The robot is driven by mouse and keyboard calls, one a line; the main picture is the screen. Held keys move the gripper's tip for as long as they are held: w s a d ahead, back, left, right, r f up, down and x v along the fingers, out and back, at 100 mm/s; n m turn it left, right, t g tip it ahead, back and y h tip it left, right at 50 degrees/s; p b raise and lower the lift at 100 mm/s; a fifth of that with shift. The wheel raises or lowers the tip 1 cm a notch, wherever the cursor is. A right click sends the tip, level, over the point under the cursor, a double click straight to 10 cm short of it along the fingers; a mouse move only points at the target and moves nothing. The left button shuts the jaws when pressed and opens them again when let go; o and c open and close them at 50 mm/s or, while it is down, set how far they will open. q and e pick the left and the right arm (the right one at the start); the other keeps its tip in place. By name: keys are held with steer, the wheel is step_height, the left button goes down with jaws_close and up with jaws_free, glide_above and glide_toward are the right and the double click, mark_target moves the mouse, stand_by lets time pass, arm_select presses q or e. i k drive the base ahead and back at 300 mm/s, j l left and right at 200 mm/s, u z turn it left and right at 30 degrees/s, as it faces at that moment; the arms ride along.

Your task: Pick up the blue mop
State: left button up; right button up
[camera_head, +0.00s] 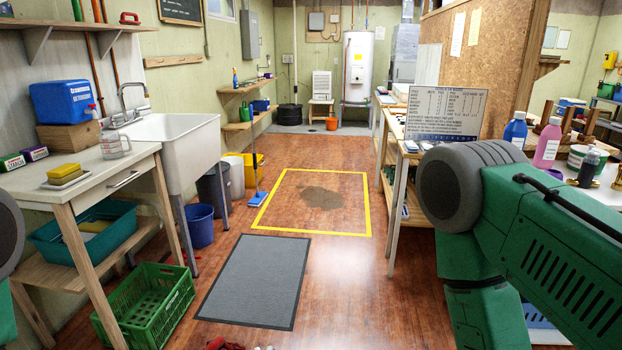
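The blue mop (258,199) stands on the wood floor at the left side of the aisle, beyond the sink. Its flat blue head rests on the floor at the left edge of a yellow taped square. Its thin handle rises nearly upright toward the wall shelves; I cannot tell whether it touches them. Parts of my green and grey arms show at the left edge and large at the right. Neither gripper is in view, and both arms are well short of the mop.
A yellow taped square (288,233) surrounds a dark stain (322,197). A grey mat (256,281) lies in front. A white sink (178,147), blue bucket (200,226), yellow bin (251,170) and green crate (146,304) line the left. A workbench (398,165) borders the right. The central floor is open.

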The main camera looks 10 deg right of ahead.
mark_target(259, 197)
steer(key=i+l+z, duration=0.4)
steer(key=l, duration=0.25)
steer(key=i+l+z, duration=0.4)
steer(key=i+l, duration=0.25)
steer(key=i, duration=0.3)
steer(key=i+l+u, duration=0.1)
steer(key=i+l, duration=0.15)
steer(key=i, duration=0.25)
steer(key=i+j+u, duration=0.45)
steer(key=i, duration=0.2)
steer(key=i+u, duration=0.45)
steer(key=i, duration=0.25)
steer(key=i+l+u, duration=0.2)
steer(key=i+u, duration=0.25)
steer(key=i, duration=0.25)
steer(key=i+j+z, duration=0.1)
steer(key=i, duration=0.4)
steer(key=i+j, duration=0.1)
steer(key=i, duration=0.4)
steer(key=i+j+z, duration=0.15)
steer(key=i, duration=0.4)
steer(key=i+j+z, duration=0.1)
steer(key=i, duration=0.4)
steer(key=i+l, duration=0.6)
steer(key=l, duration=0.25)
steer(key=i+l+u, duration=0.15)
steer(key=u, duration=0.3)
steer(key=l+u, duration=0.4)
steer(key=i+l+u, duration=0.15)
steer(key=u, duration=0.3)
